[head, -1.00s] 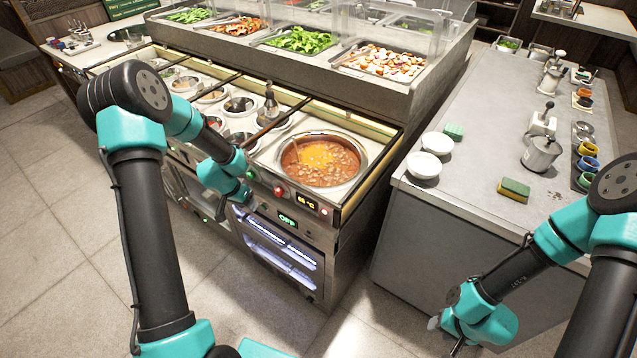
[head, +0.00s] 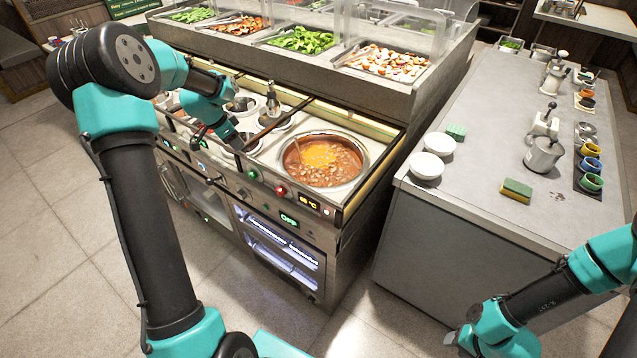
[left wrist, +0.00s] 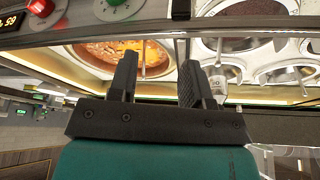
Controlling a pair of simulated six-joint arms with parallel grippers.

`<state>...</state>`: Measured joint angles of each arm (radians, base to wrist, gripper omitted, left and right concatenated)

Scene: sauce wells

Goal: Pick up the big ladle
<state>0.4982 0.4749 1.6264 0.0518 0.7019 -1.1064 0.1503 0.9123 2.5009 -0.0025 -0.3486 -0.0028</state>
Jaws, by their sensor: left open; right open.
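A big round pot of red-brown stew (head: 340,172) with a yellow patch is set into the counter. A thin upright line at its left side (head: 297,148) may be the big ladle's handle; its bowl is hidden. My left gripper (head: 238,141) is open and empty, left of the pot, near the counter's front edge. In the left wrist view, the left gripper (left wrist: 157,72) has its fingers apart, with the pot (left wrist: 95,54) beyond them. My right gripper (head: 452,340) is low at the lower right, far from the pot; its fingers are small and unclear.
Behind is a raised food bar with vegetable trays (head: 302,39). The right counter holds white bowls (head: 426,166), a sponge (head: 517,188) and a metal pitcher (head: 543,155).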

